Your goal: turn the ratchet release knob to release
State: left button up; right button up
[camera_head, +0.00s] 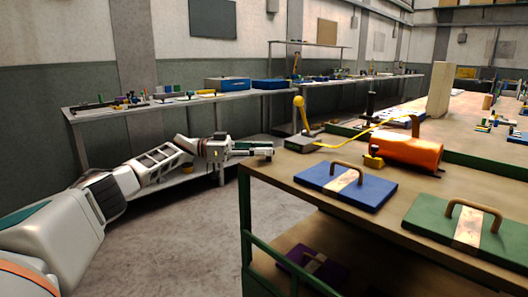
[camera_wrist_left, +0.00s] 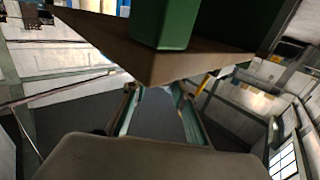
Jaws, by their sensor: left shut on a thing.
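A lever with a yellow ball-shaped knob (camera_head: 299,101) stands upright at the left corner of the workbench; I cannot tell for sure that it is the ratchet release knob. A yellow strap (camera_head: 350,137) runs from its base towards an orange cylinder (camera_head: 405,149). My left gripper (camera_head: 270,149) is left of the bench corner, lower than the knob and apart from it. In the left wrist view its fingers (camera_wrist_left: 158,92) reach towards the bench's corner. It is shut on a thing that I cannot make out. My right gripper is not in view.
The workbench (camera_head: 273,168) has a green frame and a lower shelf. A blue plate (camera_head: 374,193) and a green plate (camera_head: 425,223), both with handles, lie at its front. A long grey table (camera_head: 105,112) with small parts stands behind my left arm. Bare floor lies between.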

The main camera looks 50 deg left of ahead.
pick_arm(q)
jog(key=shift+d, duration=0.1)
jog(key=o, duration=1.1)
jog(key=shift+w, duration=0.1)
jog(key=shift+s+a, duration=0.35)
jog(key=shift+a, duration=0.05)
jog(key=v, duration=1.1)
jog(key=shift+r, duration=0.1)
